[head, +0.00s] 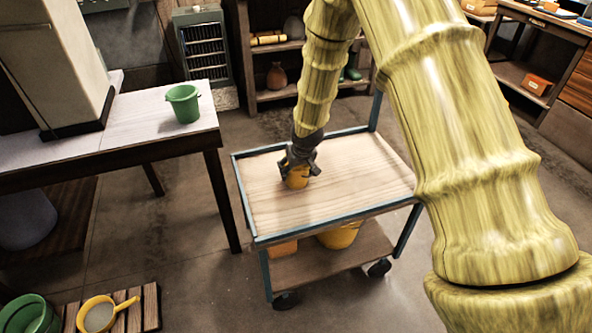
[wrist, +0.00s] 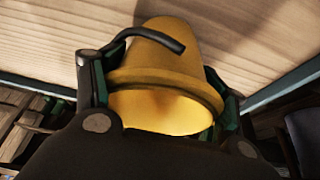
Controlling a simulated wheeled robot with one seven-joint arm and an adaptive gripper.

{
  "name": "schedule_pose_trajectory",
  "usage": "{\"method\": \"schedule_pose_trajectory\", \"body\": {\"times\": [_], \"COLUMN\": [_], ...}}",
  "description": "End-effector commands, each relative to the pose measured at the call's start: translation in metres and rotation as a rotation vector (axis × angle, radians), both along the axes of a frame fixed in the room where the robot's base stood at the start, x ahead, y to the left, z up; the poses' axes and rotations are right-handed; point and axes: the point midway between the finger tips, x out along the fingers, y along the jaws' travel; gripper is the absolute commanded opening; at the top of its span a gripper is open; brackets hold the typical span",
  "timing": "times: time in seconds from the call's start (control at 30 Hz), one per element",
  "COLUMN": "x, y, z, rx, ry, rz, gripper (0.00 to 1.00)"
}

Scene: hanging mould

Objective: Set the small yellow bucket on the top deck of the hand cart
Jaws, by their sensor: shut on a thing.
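The small yellow bucket (head: 297,180) is in my gripper (head: 300,164), over the wooden top deck of the hand cart (head: 359,183). In the wrist view the bucket (wrist: 165,85) sits between the two fingers of my gripper (wrist: 160,92), with its open mouth toward the camera. The bucket is at or just above the deck; I cannot tell whether its base touches. The deck boards (wrist: 60,40) show behind it in the wrist view. My gripper hides part of the bucket in the head view.
The cart's lower shelf holds a larger yellow container (head: 340,236) and an orange box (head: 283,249). A green bucket (head: 184,104) stands on the table at left. A yellow pan (head: 98,314) and a green tub (head: 28,314) are low at front left. Most of the top deck is clear.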

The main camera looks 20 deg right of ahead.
Motion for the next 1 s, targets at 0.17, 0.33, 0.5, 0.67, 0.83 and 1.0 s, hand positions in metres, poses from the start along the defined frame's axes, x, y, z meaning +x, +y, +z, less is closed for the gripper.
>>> {"method": "schedule_pose_trajectory", "body": {"times": [0.17,0.33,0.5,0.67,0.83,1.0], "x": [0.0006,0.0005,0.0005,0.0004,0.0003,-0.0003], "y": [-0.0003,-0.0001,-0.0002,-0.0002,-0.0002,-0.0001], "z": [-0.0007,-0.0024,-0.0034,-0.0034,-0.0033,0.0024], "rx": [0.000,0.000,0.000,0.000,0.000,0.000], "ry": [-0.002,-0.001,-0.001,-0.001,-0.001,-0.002], "rz": [-0.001,-0.001,-0.001,-0.001,-0.001,-0.001], "gripper": [0.34,0.34,0.91,0.95,0.95,0.95]}}
